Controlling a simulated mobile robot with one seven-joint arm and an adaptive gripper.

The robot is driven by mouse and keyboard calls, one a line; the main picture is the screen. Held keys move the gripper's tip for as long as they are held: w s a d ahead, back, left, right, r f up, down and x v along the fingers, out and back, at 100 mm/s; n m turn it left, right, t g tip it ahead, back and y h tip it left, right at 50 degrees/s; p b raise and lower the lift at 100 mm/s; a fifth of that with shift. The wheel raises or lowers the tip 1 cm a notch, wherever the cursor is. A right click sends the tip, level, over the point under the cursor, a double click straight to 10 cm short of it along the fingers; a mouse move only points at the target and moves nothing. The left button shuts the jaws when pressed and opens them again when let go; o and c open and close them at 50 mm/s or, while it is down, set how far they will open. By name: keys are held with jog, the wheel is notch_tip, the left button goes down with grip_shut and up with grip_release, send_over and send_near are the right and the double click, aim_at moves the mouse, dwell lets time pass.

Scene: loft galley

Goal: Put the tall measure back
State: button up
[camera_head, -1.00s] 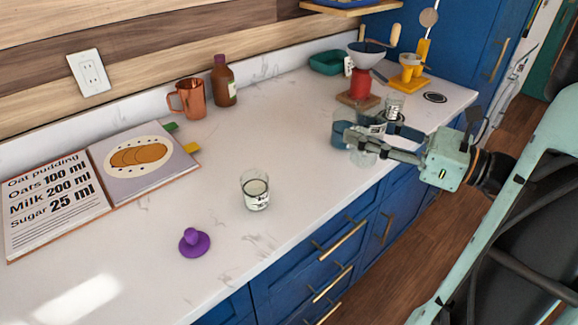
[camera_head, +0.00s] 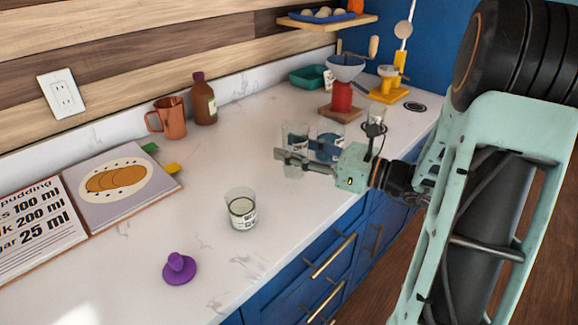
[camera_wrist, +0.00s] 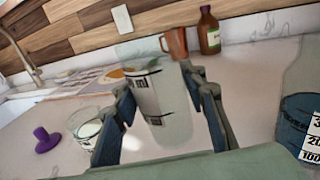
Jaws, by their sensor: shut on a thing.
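The tall measure is a clear glass with a printed label; it stands between my fingers in the wrist view (camera_wrist: 165,105) and shows in the head view (camera_head: 295,133). My gripper (camera_head: 290,162) is shut on it, with one finger on each side in the wrist view (camera_wrist: 160,112). The measure looks nearly upright over the white counter (camera_head: 150,250); I cannot tell whether its base touches.
A measure with dark blue inside (camera_head: 330,142) is close on the gripper's far side. A short glass (camera_head: 241,212) and a purple knobbed lid (camera_head: 179,268) are at the front. A copper mug (camera_head: 168,118) and brown bottle (camera_head: 204,100) stand by the wall.

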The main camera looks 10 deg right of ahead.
jog(key=shift+w+a+f, duration=0.25)
jog(key=shift+w+f, duration=0.05)
jog(key=shift+f, duration=0.1)
jog(key=shift+w+a+f+b, duration=0.1)
jog(key=shift+w+f+b, duration=0.1)
jog(key=shift+f, duration=0.75)
jog(key=shift+w+a+f+b, duration=0.1)
jog(key=shift+f+b, duration=0.1)
jog(key=shift+f, duration=0.7)
jog(key=shift+f, duration=0.2)
jog(key=o, duration=1.3)
jog(key=shift+o, duration=0.2)
jog(key=shift+r, duration=0.2)
jog(key=v, duration=1.2)
jog(key=shift+s, duration=0.1)
